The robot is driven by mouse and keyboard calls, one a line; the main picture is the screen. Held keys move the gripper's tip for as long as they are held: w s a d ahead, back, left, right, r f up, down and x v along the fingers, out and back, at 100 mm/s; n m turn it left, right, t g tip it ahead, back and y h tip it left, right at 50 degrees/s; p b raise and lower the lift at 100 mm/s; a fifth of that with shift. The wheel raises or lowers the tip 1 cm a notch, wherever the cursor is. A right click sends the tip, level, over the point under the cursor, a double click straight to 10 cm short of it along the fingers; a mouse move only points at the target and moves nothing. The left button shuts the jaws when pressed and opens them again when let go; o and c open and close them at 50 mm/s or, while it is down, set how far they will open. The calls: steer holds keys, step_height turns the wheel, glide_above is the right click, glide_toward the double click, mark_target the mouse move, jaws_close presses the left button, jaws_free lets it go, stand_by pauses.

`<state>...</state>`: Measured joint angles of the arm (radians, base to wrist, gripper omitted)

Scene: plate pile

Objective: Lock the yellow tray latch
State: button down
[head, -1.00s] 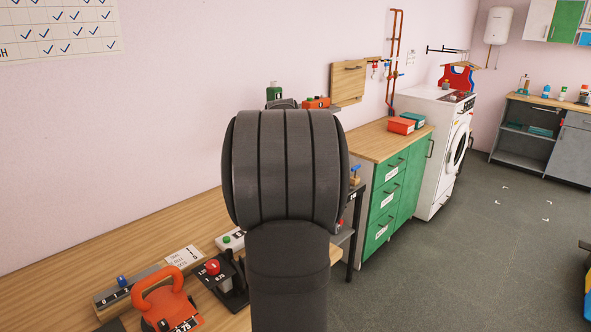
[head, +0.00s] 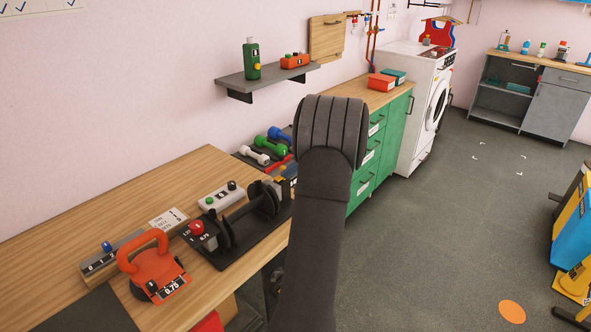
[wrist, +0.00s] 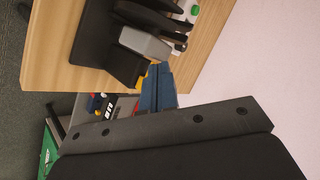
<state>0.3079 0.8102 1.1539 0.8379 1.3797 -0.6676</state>
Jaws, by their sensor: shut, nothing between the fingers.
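A small yellow piece (wrist: 141,80) shows at the edge of a dark tray (wrist: 88,50) in the wrist view. It may be the tray latch, but its shape and position are too small and too covered to tell. In the head view the tray (head: 252,228) holds a dumbbell on the wooden bench, and a yellow-orange spot (head: 283,171) shows beyond it, beside my arm. My gripper's blue-grey fingers (wrist: 158,72) look shut and empty, close to the yellow piece. I cannot tell whether they touch it. My arm hides the gripper in the head view.
An orange kettlebell (head: 152,268), a white box with buttons (head: 221,196) and a red-knobbed block (head: 197,229) stand on the bench. Coloured dumbbells (head: 262,150) lie beyond. A wall shelf (head: 262,82) is above. The floor (head: 440,220) at right is open.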

steer(key=w+d+f+m+t+y, duration=0.1)
steer(key=d+m+t+y, duration=0.2)
steer(key=d, duration=0.4)
steer(key=w+d+f+m+t+y, duration=0.2)
steer(key=d+m+t+y, duration=0.1)
steer(key=d, duration=0.3)
steer(key=shift+d+m+t, duration=0.4)
steer(key=shift+m+t, duration=0.2)
steer(key=shift+m, duration=0.1)
steer(key=shift+w+a, duration=0.1)
steer(key=w+a, duration=0.2)
steer(key=a, duration=0.9)
steer(key=shift+a, duration=0.2)
steer(key=shift+w, duration=0.1)
